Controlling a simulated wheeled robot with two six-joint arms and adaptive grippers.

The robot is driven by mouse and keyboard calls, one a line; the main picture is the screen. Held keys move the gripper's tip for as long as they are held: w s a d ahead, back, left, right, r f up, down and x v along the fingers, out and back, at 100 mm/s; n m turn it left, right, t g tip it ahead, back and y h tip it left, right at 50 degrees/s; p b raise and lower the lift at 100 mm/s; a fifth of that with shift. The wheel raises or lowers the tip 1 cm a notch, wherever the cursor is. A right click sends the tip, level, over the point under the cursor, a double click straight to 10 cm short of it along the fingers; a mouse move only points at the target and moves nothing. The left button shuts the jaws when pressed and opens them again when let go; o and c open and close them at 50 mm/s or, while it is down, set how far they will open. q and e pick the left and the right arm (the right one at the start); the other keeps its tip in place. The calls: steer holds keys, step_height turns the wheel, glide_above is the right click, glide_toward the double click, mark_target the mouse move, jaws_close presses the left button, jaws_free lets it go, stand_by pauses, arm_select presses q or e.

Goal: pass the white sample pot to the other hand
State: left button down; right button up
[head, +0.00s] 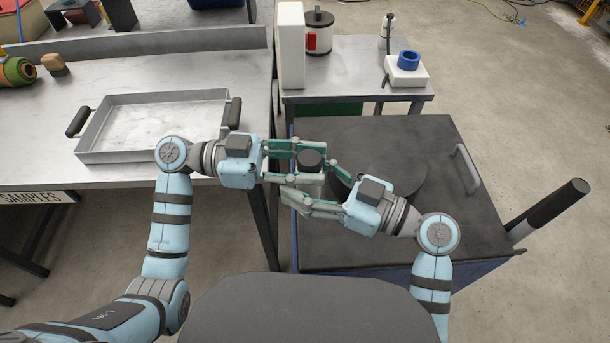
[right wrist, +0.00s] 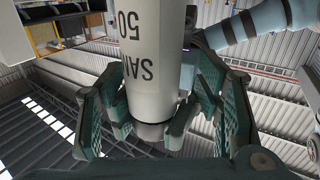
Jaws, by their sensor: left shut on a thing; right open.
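The white sample pot (right wrist: 150,82) carries dark lettering in the right wrist view. In the head view mostly its dark round lid (head: 310,159) shows, and fingers cover much of the body. My left gripper (head: 318,164) reaches in from the left and is shut on the pot, holding it in the air between my two arms. My right gripper (head: 305,184) is open, with its fingers on either side of the pot. In the right wrist view the pot stands between the spread fingers of my right gripper (right wrist: 160,115). Whether those fingers touch it is unclear.
A metal tray (head: 90,152) with dark handles lies on the grey bench at left. A dark cart top (head: 460,225) with a round dark disc (head: 405,175) lies below the grippers.

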arm_select(q)
steer(key=shift+d, duration=0.1)
arm_select(e)
steer(key=shift+w+a, duration=0.1)
steer(key=shift+a, duration=0.05)
steer(key=c, duration=1.3)
arm_select(q)
steer(key=c, duration=1)
jaws_free()
arm_select(e)
jaws_close()
